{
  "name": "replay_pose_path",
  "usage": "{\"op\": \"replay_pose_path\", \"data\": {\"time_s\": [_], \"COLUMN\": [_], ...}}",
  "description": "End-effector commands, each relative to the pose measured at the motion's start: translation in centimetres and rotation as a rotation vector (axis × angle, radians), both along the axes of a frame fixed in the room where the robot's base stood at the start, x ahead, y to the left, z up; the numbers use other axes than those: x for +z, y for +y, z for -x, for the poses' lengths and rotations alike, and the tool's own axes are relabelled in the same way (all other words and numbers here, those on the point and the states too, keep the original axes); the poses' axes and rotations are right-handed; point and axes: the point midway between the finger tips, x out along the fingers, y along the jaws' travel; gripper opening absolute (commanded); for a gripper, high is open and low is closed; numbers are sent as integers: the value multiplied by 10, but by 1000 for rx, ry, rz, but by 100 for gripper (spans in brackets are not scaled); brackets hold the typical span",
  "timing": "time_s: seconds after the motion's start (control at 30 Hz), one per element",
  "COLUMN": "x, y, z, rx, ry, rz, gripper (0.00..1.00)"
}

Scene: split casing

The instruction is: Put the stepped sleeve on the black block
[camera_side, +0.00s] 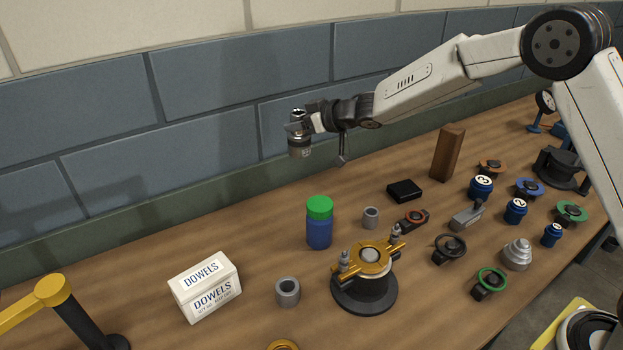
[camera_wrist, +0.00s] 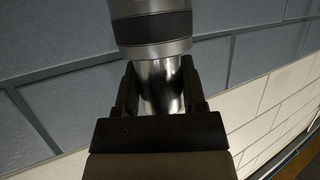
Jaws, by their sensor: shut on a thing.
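My gripper (camera_side: 300,124) is raised high over the back of the bench, in front of the wall. It is shut on the stepped sleeve (camera_side: 300,149), a silver metal piece with a narrow shiny part and a wider part with a dark band. In the wrist view the jaws (camera_wrist: 160,88) close on the narrow part, and the wider banded part (camera_wrist: 152,28) lies beyond the fingers. In the side view the wide part hangs downward. The black block (camera_side: 404,191) is low and flat on the bench, right of and below my gripper, with nothing on top.
A brown upright block (camera_side: 447,152) stands behind and right of the black block. A green-capped blue jar (camera_side: 319,222), a small grey ring (camera_side: 370,217) and a gold-topped fixture (camera_side: 366,279) stand nearer. A stepped silver cone (camera_side: 517,254) and several knobs fill the right side.

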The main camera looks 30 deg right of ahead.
Motion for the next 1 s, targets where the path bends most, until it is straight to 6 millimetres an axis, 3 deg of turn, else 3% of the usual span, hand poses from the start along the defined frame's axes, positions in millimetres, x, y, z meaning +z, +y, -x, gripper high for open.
{"op": "replay_pose_path", "data": {"time_s": [0.17, 0.37, 0.67, 1.0], "x": [4, 3, -3, -11], "y": [-3, -24, -91, -170], "z": [0, 6, 38, 101], "rx": [-1, -11, -43, -86], "ry": [-9, -8, -4, 0], "rz": [-2, 5, 22, 31], "gripper": [0, 0, 0, 0]}}
